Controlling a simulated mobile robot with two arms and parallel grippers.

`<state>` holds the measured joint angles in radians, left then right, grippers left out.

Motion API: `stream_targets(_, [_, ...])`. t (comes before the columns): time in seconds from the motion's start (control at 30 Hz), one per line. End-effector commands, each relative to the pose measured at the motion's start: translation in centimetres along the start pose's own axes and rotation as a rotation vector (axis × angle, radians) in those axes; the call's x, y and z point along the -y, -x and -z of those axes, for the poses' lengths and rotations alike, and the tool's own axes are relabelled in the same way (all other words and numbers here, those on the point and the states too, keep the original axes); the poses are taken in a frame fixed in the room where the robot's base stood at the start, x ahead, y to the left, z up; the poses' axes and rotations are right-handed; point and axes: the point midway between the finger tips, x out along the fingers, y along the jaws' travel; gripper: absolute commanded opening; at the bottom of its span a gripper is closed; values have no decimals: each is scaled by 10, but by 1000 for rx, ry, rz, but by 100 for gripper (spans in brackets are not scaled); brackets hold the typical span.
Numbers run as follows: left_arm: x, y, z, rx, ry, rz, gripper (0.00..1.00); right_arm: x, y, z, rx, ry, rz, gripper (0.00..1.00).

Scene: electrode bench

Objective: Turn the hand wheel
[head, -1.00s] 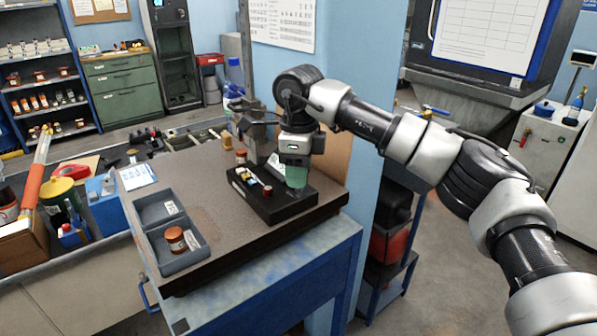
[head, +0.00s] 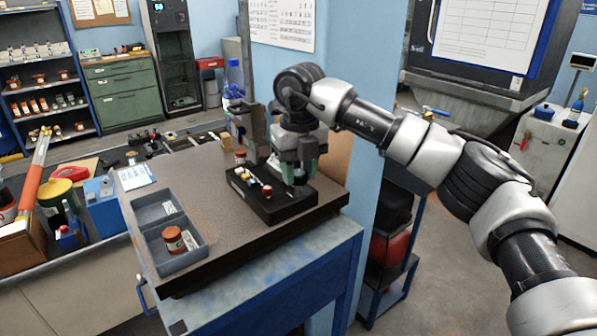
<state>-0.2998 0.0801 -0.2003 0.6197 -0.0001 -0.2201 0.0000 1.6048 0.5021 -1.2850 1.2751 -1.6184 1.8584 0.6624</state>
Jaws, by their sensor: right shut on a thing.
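A black block (head: 272,206) lies on the brown bench top, with small coloured parts at its left and middle. My right gripper (head: 300,175) points down over the block's right end, its two greenish fingers side by side. It is shut on a small dark round piece between the fingers, which I take to be the hand wheel (head: 299,176). The fingers hide most of the wheel, so its markings and angle cannot be told. My left gripper is not in view.
A grey two-part tray (head: 175,258) with a brown-labelled jar (head: 174,240) stands at the bench's front left. Another small jar (head: 240,157) stands behind the block. A grey post (head: 250,125) rises close left of my wrist. The bench top (head: 205,185) between tray and block is clear.

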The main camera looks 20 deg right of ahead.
Motion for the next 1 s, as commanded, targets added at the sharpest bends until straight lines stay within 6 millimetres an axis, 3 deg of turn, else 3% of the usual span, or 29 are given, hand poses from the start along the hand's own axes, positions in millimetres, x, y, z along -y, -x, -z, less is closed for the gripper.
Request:
stream_targets(0.5, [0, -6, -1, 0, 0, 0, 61, 0, 1, 0, 7, -329, -1, 13])
stream_targets(1.0, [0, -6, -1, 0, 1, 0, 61, 0, 1, 0, 8, -386, -1, 13])
